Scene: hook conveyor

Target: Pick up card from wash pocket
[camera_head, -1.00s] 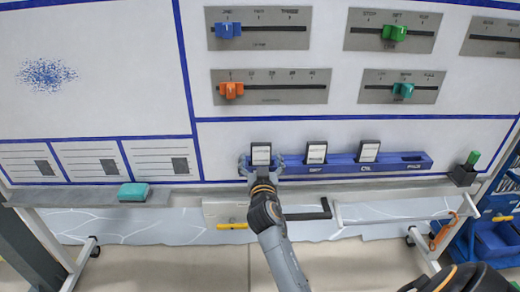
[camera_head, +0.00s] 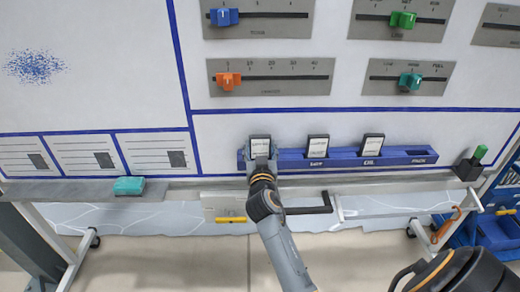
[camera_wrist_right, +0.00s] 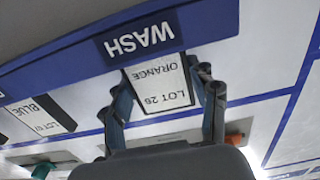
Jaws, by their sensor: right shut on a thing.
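The wash pocket is at the left end of a blue rail (camera_head: 340,165); its WASH label (camera_wrist_right: 139,38) shows upside down in the right wrist view. A white card (camera_head: 260,145) with a dark border stands there; in the wrist view this card (camera_wrist_right: 160,84) reads LOT 26 ORANGE. My right gripper (camera_head: 261,158) is shut on the card, one finger on each side, and the wrist view shows the gripper (camera_wrist_right: 165,95) too. The card's lower end meets the pocket; the fingers hide part of it in the head view. My left gripper is not in view.
Two more cards stand in the rail: one card (camera_head: 317,146) in the middle and another card (camera_head: 372,146) at the OIL label. The PACK pocket looks empty. A teal eraser (camera_head: 129,186) and a dark cup (camera_head: 468,169) with a green marker sit on the ledge. Sliders are above.

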